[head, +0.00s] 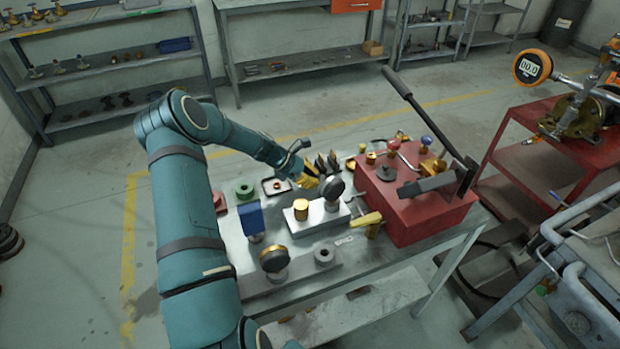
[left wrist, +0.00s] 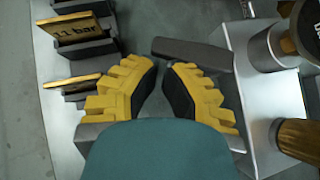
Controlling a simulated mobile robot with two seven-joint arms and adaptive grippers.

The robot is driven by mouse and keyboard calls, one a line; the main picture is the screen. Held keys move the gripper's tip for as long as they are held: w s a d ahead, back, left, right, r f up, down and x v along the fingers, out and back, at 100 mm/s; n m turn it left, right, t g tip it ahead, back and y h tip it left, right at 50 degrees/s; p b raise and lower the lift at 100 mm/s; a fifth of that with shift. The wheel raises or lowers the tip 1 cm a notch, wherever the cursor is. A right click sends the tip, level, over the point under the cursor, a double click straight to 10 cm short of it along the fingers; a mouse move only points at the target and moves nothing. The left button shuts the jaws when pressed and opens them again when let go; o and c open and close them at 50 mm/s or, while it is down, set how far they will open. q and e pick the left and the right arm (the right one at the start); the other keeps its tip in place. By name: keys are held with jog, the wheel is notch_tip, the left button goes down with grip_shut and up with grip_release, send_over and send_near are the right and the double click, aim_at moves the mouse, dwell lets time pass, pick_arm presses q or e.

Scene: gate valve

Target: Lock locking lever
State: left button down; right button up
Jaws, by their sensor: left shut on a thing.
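A dark grey bar (left wrist: 195,53), apparently the locking lever, lies across the tips of my left gripper (left wrist: 163,75) in the left wrist view, beside a silver block (left wrist: 268,100). The yellow fingers with dark pads stand on either side of a narrow gap, and their exact contact with the bar is hard to see. In the head view my left gripper (head: 308,181) is low over the table, just left of a round black gauge (head: 333,188) and behind the silver block (head: 316,217). The lever cannot be clearly made out there. My right gripper is not in view.
A red box (head: 410,208) with a long black handle (head: 425,115) stands at the table's right. A blue block (head: 250,217), a green ring (head: 244,192) and another gauge (head: 274,259) stand near my left arm. Dark holders with plates (left wrist: 82,30) are left of the gripper.

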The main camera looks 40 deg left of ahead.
pick_arm(q)
jog(key=shift+s, duration=0.15)
jog(key=shift+s+a, duration=0.1)
jog(key=shift+s, duration=0.6)
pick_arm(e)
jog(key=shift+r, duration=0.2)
pick_arm(q)
jog(key=shift+a, duration=0.1)
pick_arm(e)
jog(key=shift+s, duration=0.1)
